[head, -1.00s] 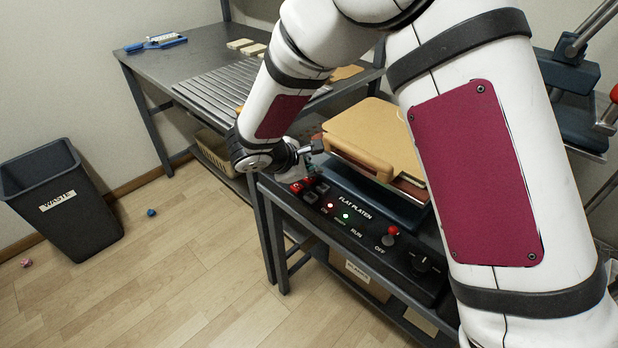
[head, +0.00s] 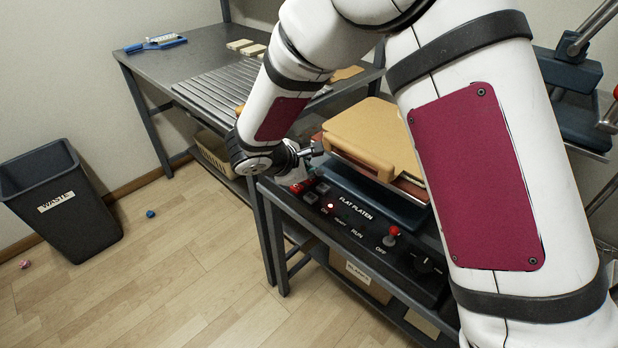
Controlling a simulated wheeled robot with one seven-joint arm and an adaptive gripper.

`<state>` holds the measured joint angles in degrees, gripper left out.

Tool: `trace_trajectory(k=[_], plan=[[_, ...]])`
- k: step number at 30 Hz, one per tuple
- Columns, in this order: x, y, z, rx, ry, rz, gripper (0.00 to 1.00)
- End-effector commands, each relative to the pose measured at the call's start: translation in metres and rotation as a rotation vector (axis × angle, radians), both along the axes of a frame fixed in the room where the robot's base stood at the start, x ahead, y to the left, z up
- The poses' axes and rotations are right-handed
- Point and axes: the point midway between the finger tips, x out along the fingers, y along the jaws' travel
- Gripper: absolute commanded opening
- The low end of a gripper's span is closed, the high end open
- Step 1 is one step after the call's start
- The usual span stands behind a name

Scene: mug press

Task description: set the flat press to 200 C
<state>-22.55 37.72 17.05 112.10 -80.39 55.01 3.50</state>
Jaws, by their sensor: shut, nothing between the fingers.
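The flat press (head: 385,200) stands on the near bench, with a tan padded top (head: 375,135) over a dark blue base. Its black control panel (head: 362,230) is marked FLAT PLATEN. Small red marks (head: 299,187), too small to read, show at the panel's left end, beside grey buttons (head: 322,188). A red-knobbed lever (head: 392,233) stands between RUN and OFF. My gripper (head: 314,152) is shut and empty just above the panel's left end, partly hidden by my wrist. Whether it touches a button cannot be seen.
A dark dial (head: 425,263) is at the panel's right end, close to my arm. Another press (head: 570,75) stands at the right. The back bench (head: 205,62) holds a slatted rack. A waste bin (head: 62,215) stands at the left; the floor between is mostly clear.

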Motion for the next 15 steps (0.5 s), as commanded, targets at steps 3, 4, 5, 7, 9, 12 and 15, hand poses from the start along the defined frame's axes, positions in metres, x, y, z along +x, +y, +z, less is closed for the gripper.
trace_trajectory(k=[3, 4, 5, 7, 9, 12, 15], plan=[[0.000, 0.000, 0.000, 0.000, 0.002, 0.001, 0.00], [0.000, 0.000, 0.001, 0.001, 0.001, 0.000, 0.00], [0.000, 0.000, 0.002, 0.001, 0.001, 0.000, 0.00], [0.000, 0.000, 0.005, 0.001, 0.000, 0.001, 0.00], [0.000, 0.000, 0.008, 0.000, 0.000, 0.000, 0.00], [0.000, 0.000, 0.014, 0.000, -0.001, 0.000, 0.00], [0.000, 0.000, 0.018, 0.000, -0.001, 0.000, 0.00]])
